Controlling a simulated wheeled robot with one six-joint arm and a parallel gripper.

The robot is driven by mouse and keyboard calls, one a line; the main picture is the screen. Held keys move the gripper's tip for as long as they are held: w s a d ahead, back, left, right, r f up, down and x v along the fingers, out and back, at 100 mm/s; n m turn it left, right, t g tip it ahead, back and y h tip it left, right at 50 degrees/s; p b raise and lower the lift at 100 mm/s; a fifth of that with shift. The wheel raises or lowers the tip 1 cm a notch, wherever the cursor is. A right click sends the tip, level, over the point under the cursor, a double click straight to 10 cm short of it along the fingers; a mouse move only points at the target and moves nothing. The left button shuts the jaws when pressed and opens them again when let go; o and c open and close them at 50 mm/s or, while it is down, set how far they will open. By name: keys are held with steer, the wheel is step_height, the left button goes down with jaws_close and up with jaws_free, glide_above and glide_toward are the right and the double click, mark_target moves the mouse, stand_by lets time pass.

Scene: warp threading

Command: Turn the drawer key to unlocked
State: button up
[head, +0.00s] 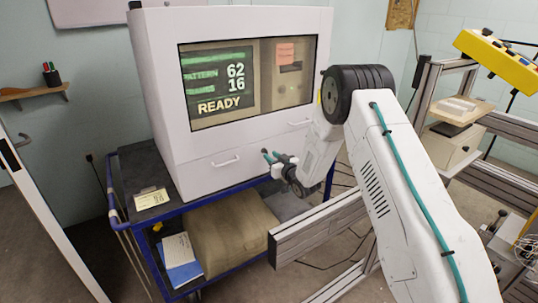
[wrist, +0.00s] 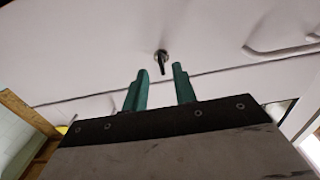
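In the wrist view, a small dark key (wrist: 162,66) sits in a round metal lock (wrist: 161,55) on the white drawer front (wrist: 100,60). The key's grip hangs roughly straight down in the picture, tilted slightly. My gripper (wrist: 159,69) has its two green fingers apart, one on each side of the key's line, with nothing held between them. Whether the fingertips reach the key's depth is hard to tell. In the head view, my gripper (head: 270,156) is close to the lower front of the white cabinet (head: 165,95); the key cannot be made out there.
A drawer handle (wrist: 280,48) is right of the lock in the wrist view. In the head view, a screen (head: 220,85) reads READY. The cabinet stands on a blue cart (head: 180,208) with a sack (head: 232,225) below. A metal frame beam (head: 315,232) lies below my arm.

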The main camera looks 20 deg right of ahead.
steer(key=shift+x, duration=1.4)
steer(key=shift+a, duration=0.1)
jaws_close()
steer(key=shift+m, duration=0.3)
steer(key=m, duration=1.7)
steer(key=shift+m, duration=0.3)
steer(key=shift+w, duration=0.1)
